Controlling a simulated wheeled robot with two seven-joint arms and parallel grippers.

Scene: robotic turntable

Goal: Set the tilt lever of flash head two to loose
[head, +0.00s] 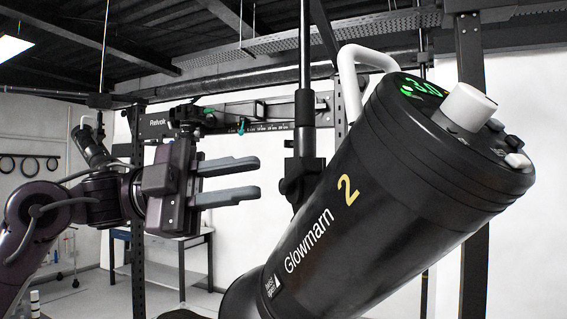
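Flash head two (365,200) is a large black cylinder with a yellow "2" and the word Glowmarn, tilted up to the right. Its rear panel has a green display (425,87), a white knob (465,106) and a white handle (350,75). A dark bracket (301,180) on a vertical post shows just left of it. I cannot make out its tilt lever. My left gripper (258,178) is left of the flash head, apart from it. Its two grey fingers point right with an empty gap between them. My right gripper is not in view.
A horizontal rail (265,118) with a scale and a small teal part (241,130) runs behind my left gripper. Another black flash head (90,147) hangs at the far left. A table (200,240) stands behind. Dark uprights frame the right side.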

